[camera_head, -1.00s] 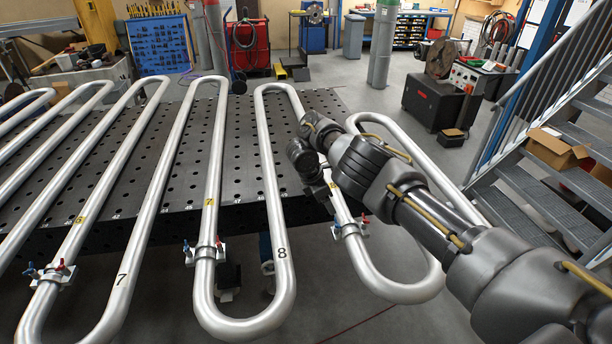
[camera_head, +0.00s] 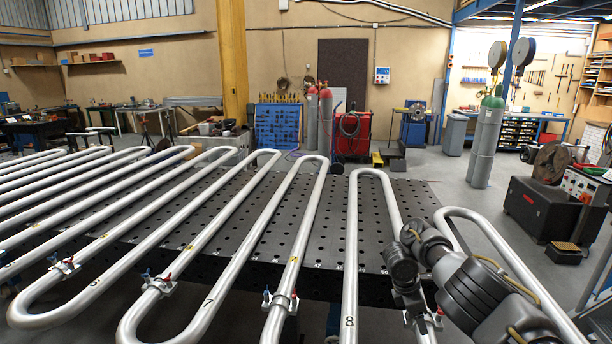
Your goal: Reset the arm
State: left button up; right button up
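A silver serpentine pipe coil (camera_head: 243,235) lies across the black perforated table (camera_head: 330,225), with its near bends at the bottom of the view. My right arm comes in from the lower right, over the rightmost bends. Its gripper end (camera_head: 418,308) points down close to the pipe right of the number 8. Its fingers are too small and dark to tell open from shut, and I cannot tell whether they touch the pipe. My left gripper is not in view.
Clamps with red and blue handles (camera_head: 163,284) sit on several pipe runs. Beyond the table stand a blue tool panel (camera_head: 277,127), gas cylinders (camera_head: 486,140) and a black machine box (camera_head: 541,208). Open floor lies at the right, between table and box.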

jog(key=s+a+f+m+y+b, duration=0.25)
jog(key=s+a+f, duration=0.4)
jog(key=f, duration=0.95)
jog(key=s+a+f+m+y+b, duration=0.25)
jog(key=s+f, duration=0.75)
jog(key=f, duration=0.5)
jog(key=s+a+f+m+y+b, duration=0.25)
jog(key=s+a+f, duration=0.4)
jog(key=f, duration=0.95)
jog(key=s+d+f+m+b, duration=0.35)
jog(key=s+f, duration=0.85)
jog(key=s, duration=0.5)
pick_arm(q)
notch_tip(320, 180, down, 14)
jog(key=b, duration=0.3)
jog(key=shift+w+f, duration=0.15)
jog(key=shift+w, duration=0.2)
pick_arm(e)
jog(key=s+d+f+m+h, duration=0.1)
jog(key=s+d+f+m, duration=0.1)
jog(key=s, duration=0.8)
jog(key=s+d+f+m+t+h, duration=0.1)
jog(key=s+d+f+m+h, duration=0.1)
jog(key=s+d+f, duration=0.2)
jog(key=s+d, duration=0.3)
jog(key=s, duration=0.3)
jog(key=shift+s+f, duration=0.3)
jog(key=shift+s, duration=0.1)
